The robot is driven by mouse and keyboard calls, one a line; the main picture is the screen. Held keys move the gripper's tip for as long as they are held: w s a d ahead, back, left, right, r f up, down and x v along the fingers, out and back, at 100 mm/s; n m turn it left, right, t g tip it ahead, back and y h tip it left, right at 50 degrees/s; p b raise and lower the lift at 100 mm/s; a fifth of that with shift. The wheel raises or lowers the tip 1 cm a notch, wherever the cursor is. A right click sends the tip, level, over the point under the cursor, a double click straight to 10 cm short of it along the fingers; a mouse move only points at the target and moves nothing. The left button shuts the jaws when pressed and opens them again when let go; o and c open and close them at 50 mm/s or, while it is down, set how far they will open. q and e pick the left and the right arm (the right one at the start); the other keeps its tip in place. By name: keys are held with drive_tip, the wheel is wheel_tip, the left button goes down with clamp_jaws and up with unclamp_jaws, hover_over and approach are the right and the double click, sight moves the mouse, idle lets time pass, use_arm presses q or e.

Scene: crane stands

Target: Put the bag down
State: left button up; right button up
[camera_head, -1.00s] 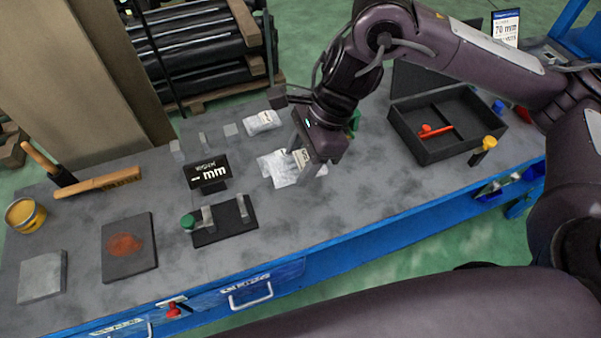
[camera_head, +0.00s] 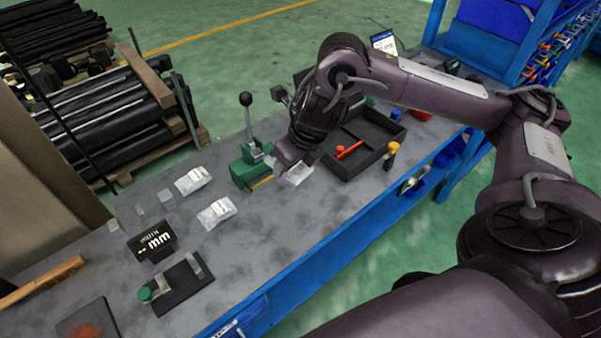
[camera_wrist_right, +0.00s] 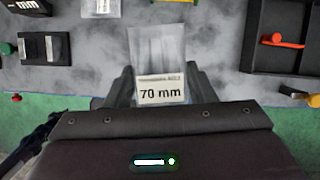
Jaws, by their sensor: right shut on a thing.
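A clear plastic bag (camera_wrist_right: 158,55) with a white "70 mm" label hangs between the fingers of my right gripper (camera_wrist_right: 160,85) in the right wrist view. In the head view the bag (camera_head: 298,175) shows just below my right gripper (camera_head: 286,160), partly hidden by it. The gripper is shut on the labelled end of the bag. I cannot tell whether the bag touches the bench (camera_head: 290,235). My left gripper is not in view.
Two other labelled bags (camera_head: 216,212) (camera_head: 193,181) lie on the bench to the left. A green lever tool (camera_head: 246,168) stands just left of my gripper. A dark open box (camera_head: 365,135) with a red item is to the right. Bench in front is clear.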

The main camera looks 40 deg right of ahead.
drive_tip(key=shift+d+f+m+b, duration=0.3)
drive_tip(key=shift+d+f+m, duration=0.15)
drive_tip(key=shift+d+m, duration=0.4)
wheel_tip(320, 180, down, 8)
drive_tip(key=b, duration=0.5)
drive_tip(key=p, duration=0.1)
hover_over(295, 213)
drive_tip(key=s, duration=0.1)
drive_tip(key=f, duration=0.6)
drive_tip(key=shift+s, duration=0.2)
wheel_tip(295, 213, down, 5)
drive_tip(key=shift+f, duration=0.1)
drive_tip(key=shift+f, duration=0.15)
drive_tip(key=o, duration=1.1)
